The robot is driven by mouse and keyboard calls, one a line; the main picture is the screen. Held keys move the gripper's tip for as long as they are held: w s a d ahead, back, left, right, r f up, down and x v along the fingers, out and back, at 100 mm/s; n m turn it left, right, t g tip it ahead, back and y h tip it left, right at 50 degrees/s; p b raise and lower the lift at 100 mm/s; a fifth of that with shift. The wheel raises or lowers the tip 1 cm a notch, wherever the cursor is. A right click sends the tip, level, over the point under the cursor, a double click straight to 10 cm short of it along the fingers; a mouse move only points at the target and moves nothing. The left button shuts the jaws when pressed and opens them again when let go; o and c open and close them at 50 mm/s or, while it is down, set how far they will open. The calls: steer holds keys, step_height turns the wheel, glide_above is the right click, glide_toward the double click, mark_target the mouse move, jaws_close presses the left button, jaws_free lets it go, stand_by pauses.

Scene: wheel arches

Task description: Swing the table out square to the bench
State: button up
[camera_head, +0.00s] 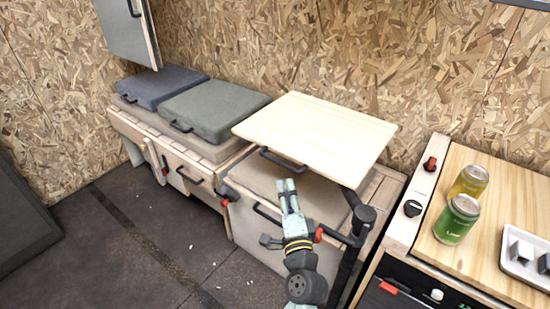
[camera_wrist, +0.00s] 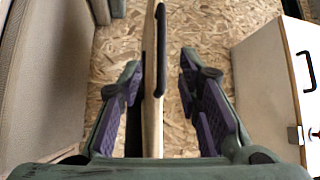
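The table (camera_head: 320,130) has a pale wood top, level above the right end of the bench, carried by a dark jointed swing arm (camera_head: 358,222) at its right. A dark handle (camera_head: 283,160) sits on its near edge. My gripper (camera_head: 287,183) is just below and in front of that edge, right of the handle. In the wrist view the table shows edge-on as a thin strip (camera_wrist: 153,90) between the spread fingers of my gripper (camera_wrist: 165,95), nearer the left finger. The fingers are open; I see no clear contact. The bench (camera_head: 180,146) runs along the wall.
Grey cushions (camera_head: 213,110) lie on the bench. Red latches (camera_head: 225,190) and handles stick out of its front. A counter (camera_head: 495,215) with two cans (camera_head: 457,219) and a tray (camera_head: 520,262) stands at right. A cabinet (camera_head: 130,30) hangs upper left.

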mark_target(280, 163)
steer(key=p+x, duration=0.3)
steer(key=x, duration=0.6)
steer(key=shift+w+r, duration=0.15)
steer(key=shift+r, duration=0.1)
steer(key=shift+w+a, duration=0.1)
steer(key=shift+w, duration=0.45)
steer(key=shift+c, duration=0.5)
jaws_close()
steer(key=shift+f, duration=0.1)
